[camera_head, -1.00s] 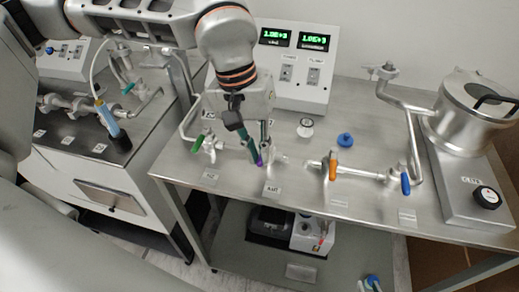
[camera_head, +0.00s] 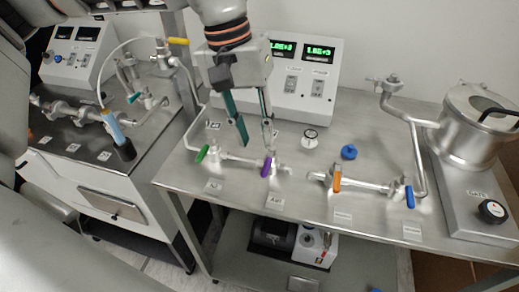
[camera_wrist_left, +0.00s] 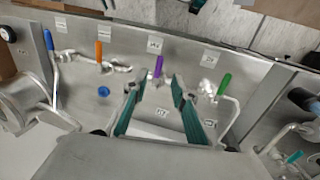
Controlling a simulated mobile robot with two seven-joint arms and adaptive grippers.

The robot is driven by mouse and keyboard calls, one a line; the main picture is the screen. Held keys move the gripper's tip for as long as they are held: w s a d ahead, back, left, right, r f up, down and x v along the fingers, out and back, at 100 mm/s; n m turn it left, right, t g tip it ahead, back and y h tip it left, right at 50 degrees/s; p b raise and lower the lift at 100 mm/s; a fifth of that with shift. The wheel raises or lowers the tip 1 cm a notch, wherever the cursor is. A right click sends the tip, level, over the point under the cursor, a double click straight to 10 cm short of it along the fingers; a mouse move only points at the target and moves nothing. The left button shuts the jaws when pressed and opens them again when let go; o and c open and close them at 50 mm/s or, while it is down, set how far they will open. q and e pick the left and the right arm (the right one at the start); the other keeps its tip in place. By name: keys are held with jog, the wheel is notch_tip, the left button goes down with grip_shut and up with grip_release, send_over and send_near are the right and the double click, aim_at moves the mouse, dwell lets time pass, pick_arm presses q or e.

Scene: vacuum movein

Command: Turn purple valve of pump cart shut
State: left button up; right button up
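The purple valve handle (camera_head: 267,167) sits on a thin metal pipe on the steel cart top. It lies crosswise to the pipe, pointing toward the cart's front edge. It also shows in the left wrist view (camera_wrist_left: 158,67), beyond the fingertips. My left gripper (camera_head: 256,146) is above and just behind the handle, with its two green fingers spread and nothing between them. In the left wrist view the open fingers (camera_wrist_left: 162,83) frame the area below the purple handle. I see no contact with the handle. My right gripper is not in view.
A green handle (camera_head: 203,153) is left of the purple one; orange (camera_head: 337,181) and blue (camera_head: 409,197) handles are right. A display box (camera_head: 307,80) stands behind, a metal vessel (camera_head: 480,122) at right. A second cart (camera_head: 105,185) is at left.

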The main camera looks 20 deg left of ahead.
pick_arm(q)
jog(key=r, duration=0.3)
jog(key=shift+a+r, duration=0.4)
